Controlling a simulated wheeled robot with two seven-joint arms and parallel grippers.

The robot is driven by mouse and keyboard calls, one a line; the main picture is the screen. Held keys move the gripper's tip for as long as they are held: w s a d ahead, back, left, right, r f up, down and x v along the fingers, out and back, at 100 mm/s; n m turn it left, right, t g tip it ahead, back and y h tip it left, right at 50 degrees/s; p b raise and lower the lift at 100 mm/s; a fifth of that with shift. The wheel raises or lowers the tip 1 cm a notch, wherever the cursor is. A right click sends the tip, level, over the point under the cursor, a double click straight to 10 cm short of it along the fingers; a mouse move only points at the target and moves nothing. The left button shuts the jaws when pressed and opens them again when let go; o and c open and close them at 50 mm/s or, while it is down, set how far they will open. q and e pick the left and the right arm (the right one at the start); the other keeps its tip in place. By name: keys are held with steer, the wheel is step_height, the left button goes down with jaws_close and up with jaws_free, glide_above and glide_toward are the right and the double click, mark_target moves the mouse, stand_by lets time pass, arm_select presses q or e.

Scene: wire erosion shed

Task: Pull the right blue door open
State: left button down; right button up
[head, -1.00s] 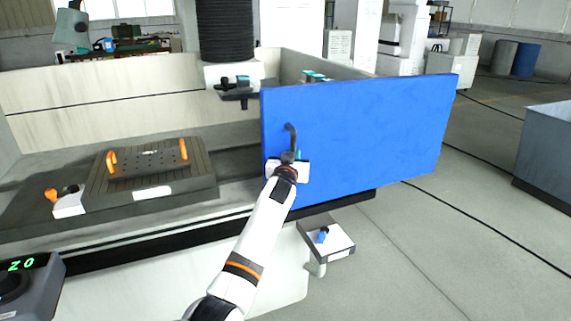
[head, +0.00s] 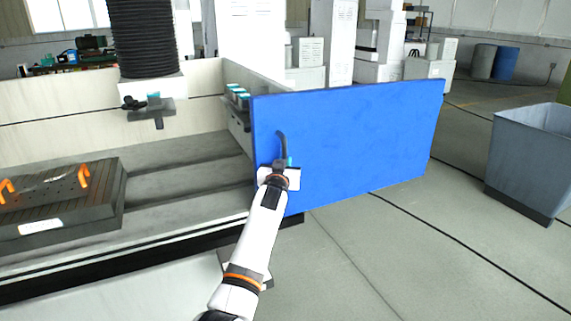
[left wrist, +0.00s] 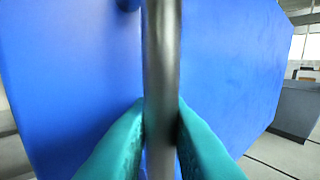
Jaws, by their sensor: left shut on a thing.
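The right blue door (head: 350,140) stands swung out from the machine tank in the head view, its broad face toward me. It also fills most of the left wrist view (left wrist: 230,70). A dark bar handle (head: 281,143) is on the door near its left edge. My left gripper (head: 281,166) is at the lower part of this handle. In the left wrist view its teal fingers (left wrist: 161,125) close on both sides of the grey metal handle (left wrist: 161,60). My right gripper is not in view.
The open machine tank (head: 180,160) is to the left, with a slotted plate with orange handles (head: 60,200) inside. A grey bin (head: 540,160) stands on the floor at the right. The floor between door and bin is clear.

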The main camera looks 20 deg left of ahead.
arm_select(q)
steer(key=shift+w+d, duration=0.25)
steer(key=c, duration=1.4)
jaws_free()
steer(key=shift+s, duration=0.15)
steer(key=v, duration=1.1)
steer(key=shift+s, duration=0.4)
